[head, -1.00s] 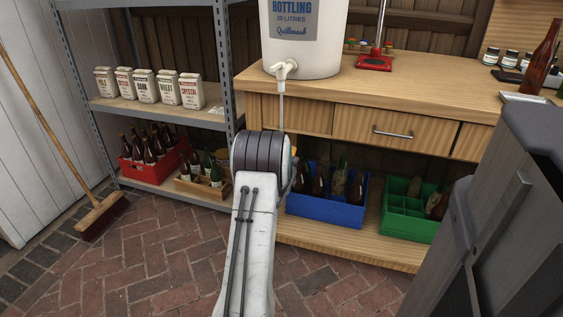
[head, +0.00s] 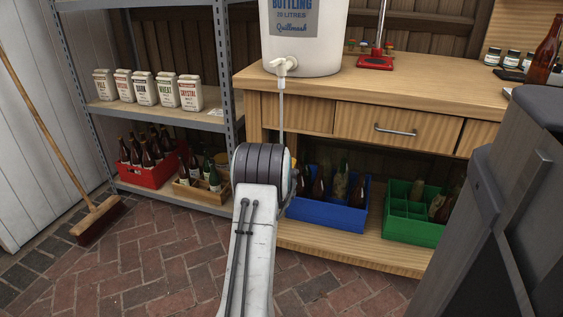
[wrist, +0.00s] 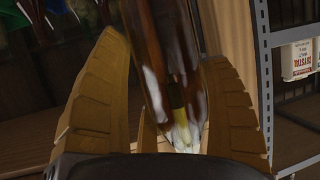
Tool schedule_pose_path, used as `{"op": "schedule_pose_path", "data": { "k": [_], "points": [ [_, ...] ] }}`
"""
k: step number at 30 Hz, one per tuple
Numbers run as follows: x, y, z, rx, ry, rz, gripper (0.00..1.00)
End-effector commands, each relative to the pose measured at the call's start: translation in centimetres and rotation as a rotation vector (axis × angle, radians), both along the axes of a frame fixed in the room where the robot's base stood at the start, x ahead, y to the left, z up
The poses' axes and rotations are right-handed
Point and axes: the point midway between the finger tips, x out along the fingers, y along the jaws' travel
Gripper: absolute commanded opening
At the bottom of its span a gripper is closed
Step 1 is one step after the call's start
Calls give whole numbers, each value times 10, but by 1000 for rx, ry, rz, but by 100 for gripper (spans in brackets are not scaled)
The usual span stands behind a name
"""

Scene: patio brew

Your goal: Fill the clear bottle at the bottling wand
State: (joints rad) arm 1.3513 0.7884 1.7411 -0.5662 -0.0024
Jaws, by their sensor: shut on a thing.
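My gripper (wrist: 165,50) is shut on a bottle (wrist: 160,35) in the wrist view, one tan ribbed finger on each side. The glass looks brown rather than clear there, with white highlights. A pale yellow piece shows at the bottle's lower end; I cannot tell whether it is inside or behind the glass. In the head view, the thin bottling wand (head: 281,110) hangs from the white spigot (head: 284,67) of the bottling bucket (head: 305,52). Its lower end goes out of sight behind my arm, which also hides the gripper and held bottle. I cannot tell whether bottle and wand meet.
The wooden bench (head: 420,88) carries the bucket, a red-based stand (head: 375,62) and a brown bottle (head: 545,50). A blue crate (head: 335,214) and a green crate (head: 410,228) stand below. A metal shelf (head: 228,100) is left of the bench. Brick floor is open at lower left.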

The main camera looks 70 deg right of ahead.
Motion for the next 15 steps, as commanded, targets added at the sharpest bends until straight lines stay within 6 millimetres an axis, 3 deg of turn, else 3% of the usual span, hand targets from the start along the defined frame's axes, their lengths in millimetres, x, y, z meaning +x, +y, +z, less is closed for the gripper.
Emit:
{"op": "schedule_pose_path", "data": {
  "k": [15],
  "points": [
    [0,-1,-23,-7,-2,0,38]
  ]
}}
